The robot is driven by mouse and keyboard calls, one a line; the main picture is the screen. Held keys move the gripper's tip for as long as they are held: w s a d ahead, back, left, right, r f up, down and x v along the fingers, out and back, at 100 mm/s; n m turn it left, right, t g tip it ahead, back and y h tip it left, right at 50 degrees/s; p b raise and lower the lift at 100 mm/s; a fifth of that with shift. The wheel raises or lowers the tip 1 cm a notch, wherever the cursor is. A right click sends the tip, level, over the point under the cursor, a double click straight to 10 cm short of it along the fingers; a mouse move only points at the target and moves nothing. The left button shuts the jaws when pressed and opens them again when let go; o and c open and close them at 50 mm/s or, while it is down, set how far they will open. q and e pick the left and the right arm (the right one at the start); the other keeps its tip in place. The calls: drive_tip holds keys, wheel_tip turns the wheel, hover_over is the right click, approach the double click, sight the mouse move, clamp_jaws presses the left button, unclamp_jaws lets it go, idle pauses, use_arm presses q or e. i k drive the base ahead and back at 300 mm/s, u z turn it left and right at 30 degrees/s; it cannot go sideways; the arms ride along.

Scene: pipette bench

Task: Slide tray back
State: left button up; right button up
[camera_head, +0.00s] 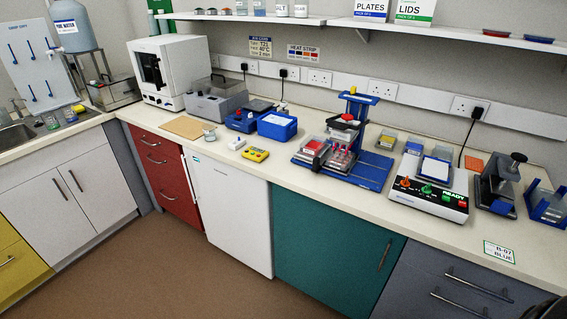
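A blue stand (372,173) with an upright post and a red-topped part sits on the bench right of the middle. On its blue base is a clear tray or rack (343,160) with reddish contents, under the upright part. A clear box with a red and white item (313,148) is beside it on the left. Which of these is the task's tray I cannot tell for sure. Neither of my grippers shows. A dark shape at the bottom right corner may be part of my arm.
A white control box with coloured knobs and a "READY" sign (428,195) stands right of the stand. Blue boxes (277,125) and a yellow device (255,154) are to its left. The bench front (330,193) before the stand is clear. A shelf (280,19) runs above.

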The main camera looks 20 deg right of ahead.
sight(318, 162)
drive_tip(key=u, duration=0.05)
drive_tip(key=i, duration=0.65)
drive_tip(key=z, duration=2.5)
